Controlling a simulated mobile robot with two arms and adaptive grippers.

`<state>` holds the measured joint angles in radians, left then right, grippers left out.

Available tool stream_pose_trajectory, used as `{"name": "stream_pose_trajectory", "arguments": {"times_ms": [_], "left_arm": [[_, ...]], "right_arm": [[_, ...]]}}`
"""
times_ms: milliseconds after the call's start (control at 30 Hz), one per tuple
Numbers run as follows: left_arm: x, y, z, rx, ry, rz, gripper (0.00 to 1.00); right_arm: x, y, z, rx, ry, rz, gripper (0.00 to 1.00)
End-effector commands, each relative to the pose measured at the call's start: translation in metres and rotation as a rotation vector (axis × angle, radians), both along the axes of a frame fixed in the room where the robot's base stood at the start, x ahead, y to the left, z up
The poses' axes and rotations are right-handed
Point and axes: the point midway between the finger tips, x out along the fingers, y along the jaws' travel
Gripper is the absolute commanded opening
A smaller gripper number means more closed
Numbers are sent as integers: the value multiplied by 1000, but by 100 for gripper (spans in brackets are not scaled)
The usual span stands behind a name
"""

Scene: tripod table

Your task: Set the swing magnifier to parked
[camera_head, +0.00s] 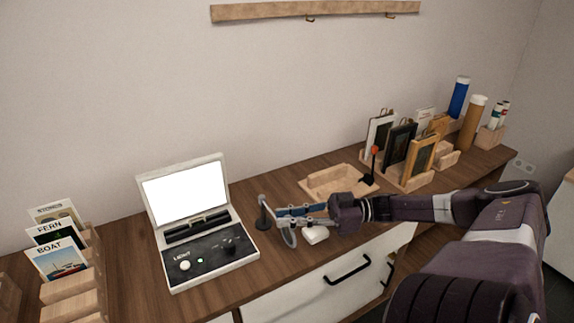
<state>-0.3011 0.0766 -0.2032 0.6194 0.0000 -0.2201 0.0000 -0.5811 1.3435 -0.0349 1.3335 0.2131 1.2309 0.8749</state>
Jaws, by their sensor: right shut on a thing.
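My right gripper (282,222) reaches in from the right, low over the table beside the lightbox. It is shut on a small part next to a grey upright post (262,206) on a dark round foot. This looks like the swing magnifier, but its lens and arm are mostly hidden by the fingers, so I cannot tell its exact swing angle. The open lightbox (150,232) stands just left, with a bright white panel in its raised lid and a dark control face marked LIGHT. My left gripper is not in view.
A small white block (316,234) lies under my right wrist. A shallow wooden tray (318,189) and a black stand with an orange knob (374,151) are behind it. Framed pictures (420,158) stand right, card racks (70,285) left. A wall rail (270,11) hangs above.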

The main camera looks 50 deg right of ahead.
Motion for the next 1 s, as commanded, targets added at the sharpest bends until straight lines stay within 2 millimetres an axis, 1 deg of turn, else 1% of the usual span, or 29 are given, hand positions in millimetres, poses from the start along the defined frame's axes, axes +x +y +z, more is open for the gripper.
{"name": "stream_pose_trajectory", "arguments": {"times_ms": [100,533,567,667,700,1000], "left_arm": [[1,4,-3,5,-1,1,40],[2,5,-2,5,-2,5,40],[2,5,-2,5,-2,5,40],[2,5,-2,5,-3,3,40],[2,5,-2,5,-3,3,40],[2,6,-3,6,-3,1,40]], "right_arm": [[0,0,-1,-2,1,14,0],[0,-1,-1,-4,2,18,0],[0,-1,-1,-3,1,17,17],[0,-1,0,-3,1,18,28],[0,-1,0,-2,1,18,30],[-1,-2,0,-1,0,18,30]]}}
